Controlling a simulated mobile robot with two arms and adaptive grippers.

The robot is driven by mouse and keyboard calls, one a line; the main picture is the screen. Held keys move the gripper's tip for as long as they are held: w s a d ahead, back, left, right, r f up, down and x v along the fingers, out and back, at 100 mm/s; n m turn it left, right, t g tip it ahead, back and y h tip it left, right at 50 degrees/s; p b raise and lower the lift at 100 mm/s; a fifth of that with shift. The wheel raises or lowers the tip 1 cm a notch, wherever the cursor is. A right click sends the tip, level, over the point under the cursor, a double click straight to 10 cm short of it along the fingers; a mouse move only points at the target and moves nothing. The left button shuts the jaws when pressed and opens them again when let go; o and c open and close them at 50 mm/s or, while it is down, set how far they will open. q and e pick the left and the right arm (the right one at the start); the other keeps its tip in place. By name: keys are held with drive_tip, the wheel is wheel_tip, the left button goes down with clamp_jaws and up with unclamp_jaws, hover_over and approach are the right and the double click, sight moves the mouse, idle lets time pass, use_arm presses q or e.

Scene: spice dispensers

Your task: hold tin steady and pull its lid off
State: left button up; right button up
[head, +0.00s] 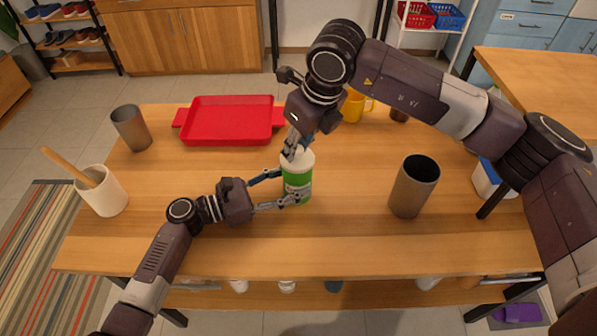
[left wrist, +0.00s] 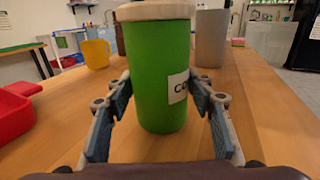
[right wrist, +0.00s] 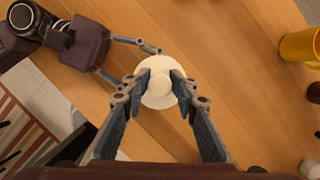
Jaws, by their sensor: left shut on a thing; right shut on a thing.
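A green tin (head: 298,184) with a white label stands upright on the wooden table, and it fills the middle of the left wrist view (left wrist: 160,80). Its off-white lid (head: 303,157) sits on top; the lid's round knob shows in the right wrist view (right wrist: 160,84). My left gripper (head: 287,188) is shut around the tin's body from the left, with one finger on each side. My right gripper (head: 291,150) points down from above and is shut on the lid's knob. The lid's rim meets the tin's top in the left wrist view.
A red tray (head: 228,121) lies behind the tin. A grey-brown cup (head: 413,187) stands to the right, and a yellow mug (head: 353,106) behind. A white crock (head: 104,194) with a wooden utensil and another cup (head: 131,128) stand left. The table's front is clear.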

use_arm(q)
drive_tip(key=shift+s+d+r, duration=0.15)
drive_tip(key=shift+s+d, duration=0.05)
use_arm(e)
drive_tip(key=shift+s+d+f, duration=0.1)
drive_tip(key=shift+d+f, duration=0.15)
drive_tip(key=shift+f, duration=0.25)
use_arm(q)
drive_tip(key=shift+w, duration=0.2)
use_arm(e)
drive_tip(key=shift+r, duration=1.05)
clamp_jaws()
use_arm(q)
drive_tip(key=shift+a+f, duration=0.15)
drive_tip(key=shift+f, duration=0.05)
use_arm(e)
drive_tip(key=shift+a+r, duration=0.15)
drive_tip(key=shift+r, duration=3.2)
use_arm(q)
drive_tip(key=o, duration=1.1)
drive_tip(key=v, duration=1.2)
